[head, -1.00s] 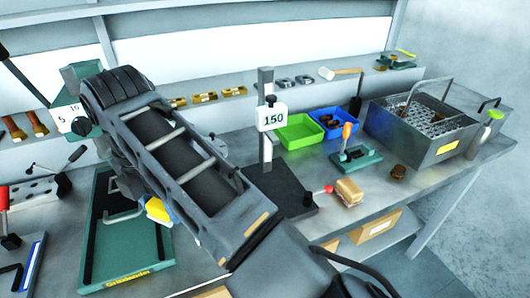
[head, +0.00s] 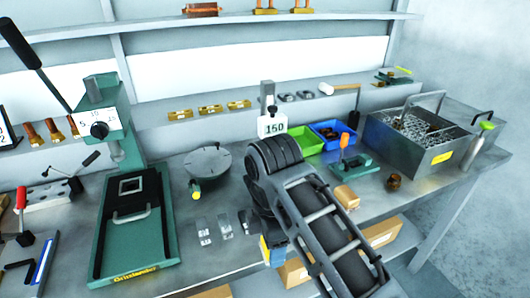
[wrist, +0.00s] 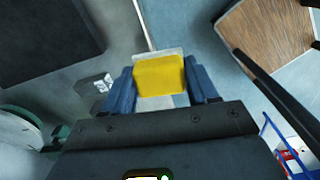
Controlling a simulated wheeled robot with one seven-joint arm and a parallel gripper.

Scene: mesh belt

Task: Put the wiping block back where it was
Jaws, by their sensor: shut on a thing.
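The wiping block (wrist: 159,76) is yellow with a pale edge along its far side. In the wrist view it sits between the two blue fingers of my gripper (wrist: 163,86), which is shut on it. In the head view my gripper (head: 268,252) is low at the front edge of the bench, right of the small metal blocks, mostly hidden by my arm. Only a sliver of the block shows there. I cannot tell whether the block touches the bench.
A green press (head: 138,235) stands on the left, with a round plate (head: 208,161) beside it. Small metal blocks (head: 225,226) lie near my gripper. Green and blue bins, a tan block (head: 345,197) and a metal basket (head: 410,142) are on the right. Boxes sit below.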

